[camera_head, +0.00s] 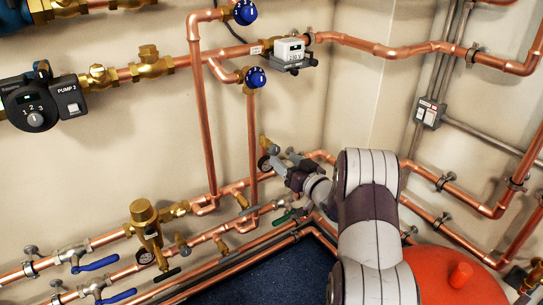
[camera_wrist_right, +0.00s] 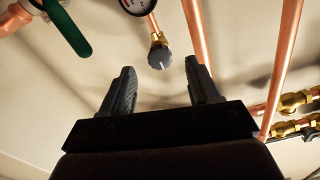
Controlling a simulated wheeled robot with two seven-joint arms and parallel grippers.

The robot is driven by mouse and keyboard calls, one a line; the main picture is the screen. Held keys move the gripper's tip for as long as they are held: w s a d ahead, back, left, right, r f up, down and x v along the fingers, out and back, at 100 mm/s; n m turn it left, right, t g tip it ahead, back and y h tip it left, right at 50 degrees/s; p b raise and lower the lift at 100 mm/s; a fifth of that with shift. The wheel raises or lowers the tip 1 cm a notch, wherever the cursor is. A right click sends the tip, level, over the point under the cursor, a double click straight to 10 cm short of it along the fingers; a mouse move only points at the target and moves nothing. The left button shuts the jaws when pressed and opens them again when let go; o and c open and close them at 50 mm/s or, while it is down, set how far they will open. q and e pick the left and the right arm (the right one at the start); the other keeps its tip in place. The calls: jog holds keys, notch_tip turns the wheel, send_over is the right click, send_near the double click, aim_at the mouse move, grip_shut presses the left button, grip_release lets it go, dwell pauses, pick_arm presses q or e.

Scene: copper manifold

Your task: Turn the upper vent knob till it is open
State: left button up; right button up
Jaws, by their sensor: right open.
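In the right wrist view a round grey knob (camera_wrist_right: 160,60) with a white line on its face sits on a brass fitting below a gauge. I take it to be the vent knob; the frames do not show for certain that it is the upper one. My right gripper (camera_wrist_right: 160,78) is open, with the knob seen between and beyond its two fingertips, apparently untouched. In the head view my right gripper (camera_head: 284,159) is at the wall pipes beside a small gauge (camera_head: 263,165), and the knob cannot be made out clearly there. My left gripper is not in view.
A green lever (camera_wrist_right: 68,28) lies left of the knob in the right wrist view, with a gauge (camera_wrist_right: 136,4) above. Copper pipes (camera_wrist_right: 198,35) run close on the right. In the head view an orange-red vessel (camera_head: 450,275) stands below my right arm.

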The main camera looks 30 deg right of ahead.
aim_at(276, 153)
jog(key=w, duration=0.2)
jog(key=w+b, duration=0.1)
jog(key=w, duration=0.2)
jog(key=shift+w+a+f, duration=0.15)
jog(key=shift+a, duration=0.05)
jog(key=shift+w, duration=0.55)
jog(key=c, duration=1)
